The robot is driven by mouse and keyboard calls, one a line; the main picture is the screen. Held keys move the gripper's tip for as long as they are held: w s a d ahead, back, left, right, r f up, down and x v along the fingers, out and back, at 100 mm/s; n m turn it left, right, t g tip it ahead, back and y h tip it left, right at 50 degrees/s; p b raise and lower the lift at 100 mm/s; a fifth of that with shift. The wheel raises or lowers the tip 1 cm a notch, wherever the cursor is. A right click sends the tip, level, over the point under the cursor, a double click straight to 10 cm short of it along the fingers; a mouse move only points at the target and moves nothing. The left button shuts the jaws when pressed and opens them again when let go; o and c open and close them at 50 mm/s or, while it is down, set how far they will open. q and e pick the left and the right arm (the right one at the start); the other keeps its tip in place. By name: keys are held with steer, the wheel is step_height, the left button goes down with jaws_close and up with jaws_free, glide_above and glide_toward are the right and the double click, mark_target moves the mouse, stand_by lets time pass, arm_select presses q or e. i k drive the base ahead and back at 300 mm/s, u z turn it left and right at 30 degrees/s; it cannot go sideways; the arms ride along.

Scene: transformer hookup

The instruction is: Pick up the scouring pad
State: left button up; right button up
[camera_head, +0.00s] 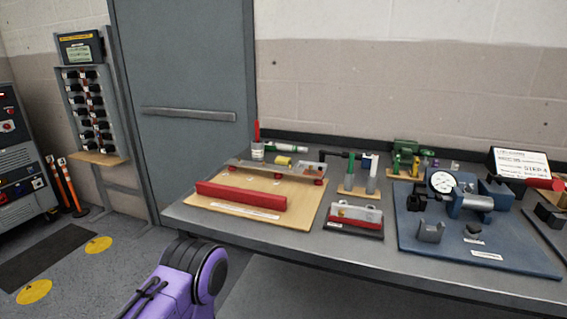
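I cannot pick out the scouring pad for certain at this size. Small items on the workbench (262,230) include a yellow piece (283,160) at the back of the wooden board and a small pale green piece (455,167) at the back right. A dark tray (354,233) with a red and grey item on it lies mid-bench. Part of my purple arm (172,290) shows at the bottom, in front of the bench edge. No fingers of either gripper show.
A wooden board (312,212) carries a red bar (240,196). A blue fixture plate (420,243) with a dial gauge (442,181) fills the bench's right side. A white bottle (257,150) stands at the back. A grey door (185,75) and a switch panel (87,108) are at left.

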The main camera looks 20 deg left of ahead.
mark_target(282, 161)
steer(key=u, duration=2.25)
steer(key=i, duration=4.1)
steer(key=z, duration=4.6)
